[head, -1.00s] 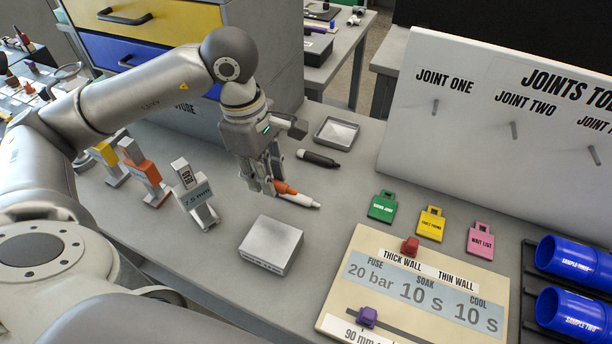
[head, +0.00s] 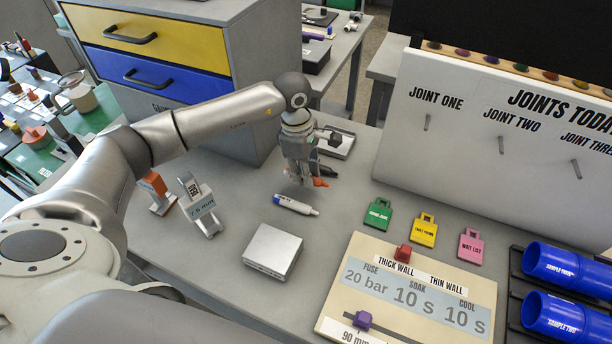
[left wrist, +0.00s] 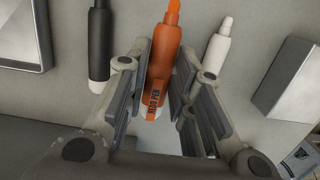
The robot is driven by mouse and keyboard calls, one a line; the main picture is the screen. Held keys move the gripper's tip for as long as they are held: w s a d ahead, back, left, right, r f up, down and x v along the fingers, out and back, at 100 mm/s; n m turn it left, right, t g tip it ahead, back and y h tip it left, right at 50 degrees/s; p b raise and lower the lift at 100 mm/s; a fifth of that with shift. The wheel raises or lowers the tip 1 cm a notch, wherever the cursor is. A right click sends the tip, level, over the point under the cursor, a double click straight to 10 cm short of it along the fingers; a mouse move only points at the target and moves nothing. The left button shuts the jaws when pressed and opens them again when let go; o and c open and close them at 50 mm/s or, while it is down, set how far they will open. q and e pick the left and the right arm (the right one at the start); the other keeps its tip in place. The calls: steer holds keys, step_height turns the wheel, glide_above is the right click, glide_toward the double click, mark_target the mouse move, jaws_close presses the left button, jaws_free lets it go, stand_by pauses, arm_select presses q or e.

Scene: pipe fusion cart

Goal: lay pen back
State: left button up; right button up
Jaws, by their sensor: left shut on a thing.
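My left gripper (head: 300,178) is shut on an orange pen (left wrist: 164,48), labelled "REDO PEN" as far as I can read it. In the head view the orange pen (head: 320,182) is mostly hidden by the fingers, its orange end pointing right. A white pen (head: 296,205) lies on the bench nearer me; it also shows right of the orange pen in the left wrist view (left wrist: 218,45). A black pen (head: 328,171) lies behind the gripper, partly hidden; the left wrist view shows it on the left (left wrist: 98,45). I cannot tell whether the orange pen touches the bench. My right gripper is out of view.
A shallow metal tray (head: 338,146) lies behind the gripper. A grey block (head: 272,251) sits nearer me. Green (head: 377,214), yellow (head: 424,229) and pink (head: 471,246) tags lie to the right, before the upright joints board (head: 480,160). Drawers (head: 155,80) stand behind the arm.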

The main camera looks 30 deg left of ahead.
arm_select(q)
step_height(320, 180, down, 2)
steer(key=shift+w+f+p, duration=0.1)
steer(key=shift+w+p, duration=0.05)
steer(key=shift+p, duration=0.55)
steer(key=shift+f, duration=0.3)
steer(key=shift+f, duration=0.1)
steer(key=shift+f+b, duration=0.15)
steer(key=shift+b, duration=0.15)
steer(key=o, duration=0.8)
